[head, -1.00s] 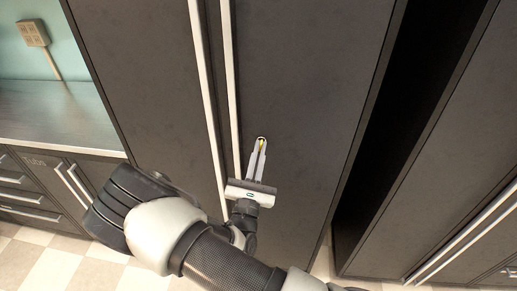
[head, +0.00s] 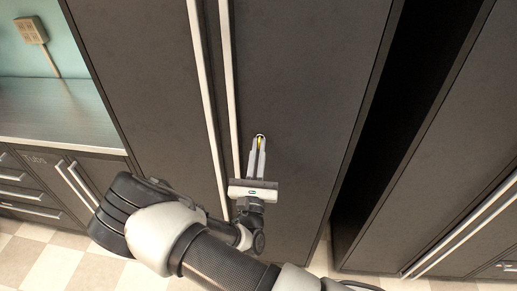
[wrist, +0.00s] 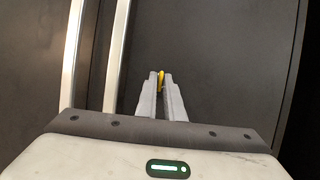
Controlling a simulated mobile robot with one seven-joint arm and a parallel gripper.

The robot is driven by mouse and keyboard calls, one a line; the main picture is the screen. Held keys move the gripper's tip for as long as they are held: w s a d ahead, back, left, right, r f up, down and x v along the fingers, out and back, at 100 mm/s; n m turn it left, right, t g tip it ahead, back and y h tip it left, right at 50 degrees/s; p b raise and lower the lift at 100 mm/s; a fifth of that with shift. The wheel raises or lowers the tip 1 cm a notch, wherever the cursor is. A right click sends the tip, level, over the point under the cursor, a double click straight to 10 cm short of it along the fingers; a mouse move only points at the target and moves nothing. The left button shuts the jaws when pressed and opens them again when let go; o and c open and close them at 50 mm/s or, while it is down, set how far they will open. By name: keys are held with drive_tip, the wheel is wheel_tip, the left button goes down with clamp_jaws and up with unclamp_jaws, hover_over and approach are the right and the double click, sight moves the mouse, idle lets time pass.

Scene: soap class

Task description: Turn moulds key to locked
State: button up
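A small yellow key (head: 260,141) stands out from the dark cabinet door (head: 300,90), to the right of the two long pale handles. My gripper (head: 258,146) reaches up to it from below, its two grey fingertips on either side of the key. In the wrist view, the key (wrist: 161,80) shows as a thin yellow strip between the fingertips (wrist: 161,82), which look closed onto it. The fingers hide most of the key and the lock around it. I cannot read any lock marking.
Two long vertical handles (head: 229,80) run close to the left of my gripper. A dark open gap (head: 400,120) lies right of the cabinet, with another dark cabinet beyond. A counter (head: 60,110) with drawers stands at left.

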drive_tip(key=o, duration=0.3)
drive_tip(key=shift+s, duration=0.1)
drive_tip(key=b+v, duration=0.2)
drive_tip(key=v, duration=1.5)
drive_tip(key=shift+s+d+f, duration=0.1)
drive_tip(key=shift+s, duration=0.05)
